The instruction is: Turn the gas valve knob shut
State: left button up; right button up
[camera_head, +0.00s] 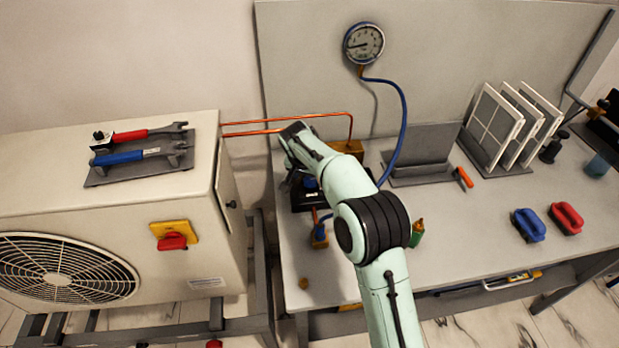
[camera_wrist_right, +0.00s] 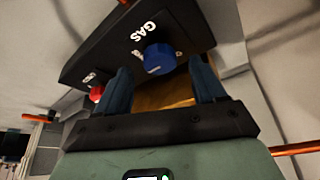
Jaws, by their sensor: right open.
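The blue gas valve knob (camera_wrist_right: 160,59) sits on a black box (camera_wrist_right: 95,50) lettered GAS in the right wrist view. My right gripper (camera_wrist_right: 159,68) is open, with one finger on each side of the knob in that picture. Gaps show between the fingers and the knob; I cannot tell whether the tips reach down around it. In the head view the black box (camera_head: 303,203) lies on the bench, with a bit of the blue knob (camera_head: 309,184) showing. My right gripper (camera_head: 290,182) is over its left part, partly hidden by my arm. My left gripper is not in view.
A red knob or button (camera_wrist_right: 96,93) is on the same box. A dial gauge (camera_head: 364,43) with a blue hose (camera_head: 404,120) hangs behind. Copper pipes (camera_head: 290,119) run left to a fan unit (camera_head: 110,220).

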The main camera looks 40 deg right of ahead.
jog(key=v, duration=1.1)
jog(key=shift+a, duration=0.1)
